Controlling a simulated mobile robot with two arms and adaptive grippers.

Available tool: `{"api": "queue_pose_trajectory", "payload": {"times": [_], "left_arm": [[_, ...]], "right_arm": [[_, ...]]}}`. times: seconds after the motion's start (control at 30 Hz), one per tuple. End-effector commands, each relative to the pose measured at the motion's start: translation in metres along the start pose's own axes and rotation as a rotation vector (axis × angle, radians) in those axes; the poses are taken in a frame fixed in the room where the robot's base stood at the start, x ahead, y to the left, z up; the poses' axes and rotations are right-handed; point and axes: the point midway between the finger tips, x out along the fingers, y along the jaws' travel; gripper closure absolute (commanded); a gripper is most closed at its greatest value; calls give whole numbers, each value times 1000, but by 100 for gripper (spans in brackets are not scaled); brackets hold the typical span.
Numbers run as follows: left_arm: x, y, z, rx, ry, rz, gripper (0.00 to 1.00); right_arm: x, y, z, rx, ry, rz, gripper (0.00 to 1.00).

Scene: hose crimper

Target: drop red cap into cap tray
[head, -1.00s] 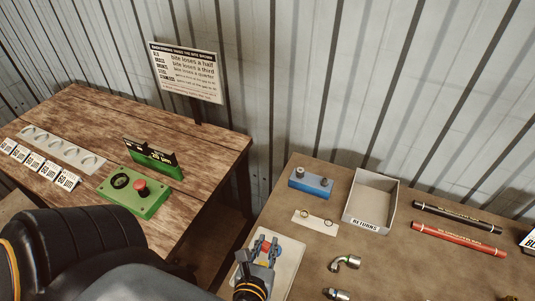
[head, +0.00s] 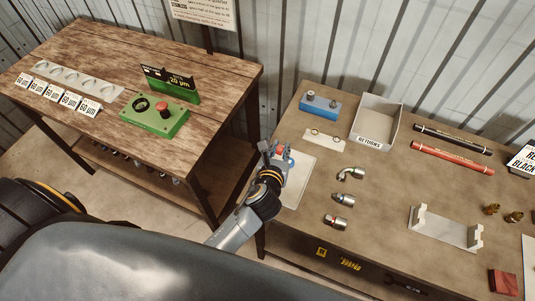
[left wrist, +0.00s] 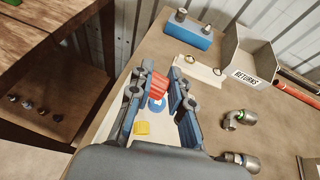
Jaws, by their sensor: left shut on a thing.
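My left gripper (head: 275,152) is shut on the red cap (left wrist: 155,84), which sits between its two fingers in the left wrist view. In the head view the red cap (head: 280,150) shows as a small red patch at the fingertips. The pale, flat cap tray (head: 303,178) lies on the right table's left edge, under and beside the gripper. A blue cap (left wrist: 157,104) and a yellow cap (left wrist: 142,128) show below the red cap, between the fingers. The gap between the red cap and the tray is hard to judge. My right gripper is not in view.
Right of the tray lie several metal hose fittings (head: 342,198). Behind it stand a blue block (head: 320,107), a small card with rings (head: 324,140) and the RETURNS box (head: 376,123). A white cradle (head: 443,230) stands further right. A wooden table (head: 110,55) is at the left.

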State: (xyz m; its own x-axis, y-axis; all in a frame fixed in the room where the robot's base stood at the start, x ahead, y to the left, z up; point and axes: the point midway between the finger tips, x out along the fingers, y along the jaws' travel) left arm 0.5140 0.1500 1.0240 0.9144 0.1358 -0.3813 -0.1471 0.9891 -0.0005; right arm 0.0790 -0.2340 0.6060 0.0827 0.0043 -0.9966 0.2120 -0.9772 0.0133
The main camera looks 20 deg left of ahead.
Motion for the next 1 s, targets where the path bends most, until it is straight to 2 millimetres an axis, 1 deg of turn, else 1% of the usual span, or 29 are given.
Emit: {"api": "queue_pose_trajectory", "payload": {"times": [0.17,0.33,0.37,0.4,0.53,0.67,0.93,0.97,1.0], "left_arm": [[5,-1,-11,1,1,-1,96],[13,0,-30,-1,2,0,96],[14,0,-34,-2,2,-1,96],[17,-1,-40,-2,0,-1,96],[22,-1,-51,-1,0,-1,96],[23,0,-56,-1,-1,-1,96],[23,0,-54,0,0,-1,96],[23,0,-54,0,0,-1,75],[23,0,-54,0,0,-1,67]], "right_arm": [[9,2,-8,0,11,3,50],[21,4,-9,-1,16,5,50],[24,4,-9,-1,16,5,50],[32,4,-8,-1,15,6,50],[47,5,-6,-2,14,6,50],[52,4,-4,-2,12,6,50],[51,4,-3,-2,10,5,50],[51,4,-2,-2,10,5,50],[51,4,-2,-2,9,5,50]]}}
